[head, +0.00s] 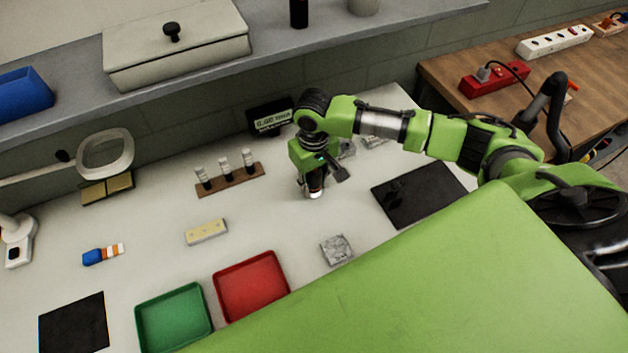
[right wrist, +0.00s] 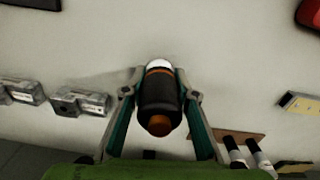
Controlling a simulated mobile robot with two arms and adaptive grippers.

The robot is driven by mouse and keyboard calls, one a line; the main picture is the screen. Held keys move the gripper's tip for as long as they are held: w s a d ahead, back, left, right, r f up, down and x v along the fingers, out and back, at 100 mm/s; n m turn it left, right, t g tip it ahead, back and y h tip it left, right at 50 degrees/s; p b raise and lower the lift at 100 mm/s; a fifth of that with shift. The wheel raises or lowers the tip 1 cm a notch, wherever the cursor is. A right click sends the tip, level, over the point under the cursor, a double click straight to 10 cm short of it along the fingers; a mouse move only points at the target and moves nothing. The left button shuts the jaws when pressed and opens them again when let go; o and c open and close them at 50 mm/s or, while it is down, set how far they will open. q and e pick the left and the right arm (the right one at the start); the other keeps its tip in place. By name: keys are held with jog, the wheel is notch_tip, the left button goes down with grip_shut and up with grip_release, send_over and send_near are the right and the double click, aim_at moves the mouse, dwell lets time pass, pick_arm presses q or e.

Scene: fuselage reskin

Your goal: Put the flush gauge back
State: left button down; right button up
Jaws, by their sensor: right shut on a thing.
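My right gripper (head: 318,176) points down over the white bench. It is shut on a dark cylinder with an orange button on top, an orange ring and a pale base, which I take to be the flush gauge (head: 314,192). In the right wrist view the gauge (right wrist: 160,106) stands between the two fingers of the gripper (right wrist: 160,88). It looks upright and close to the bench; I cannot tell if its base touches. A small display (head: 271,116) with a reading stands behind it. My left gripper is not in view.
A brown rack (head: 230,180) with several white-and-black cylinders is left of the gripper. Metal blocks (right wrist: 80,102) lie near it. A black mat (head: 418,193) is to its right. A red tray (head: 252,287), green tray (head: 174,318) and grey plate (head: 337,250) are in front.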

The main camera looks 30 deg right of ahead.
jog(key=shift+f, duration=0.15)
jog(key=o, duration=1.1)
notch_tip(320, 180, up, 12)
jog(key=shift+r+b, duration=0.15)
jog(key=shift+b, duration=0.7)
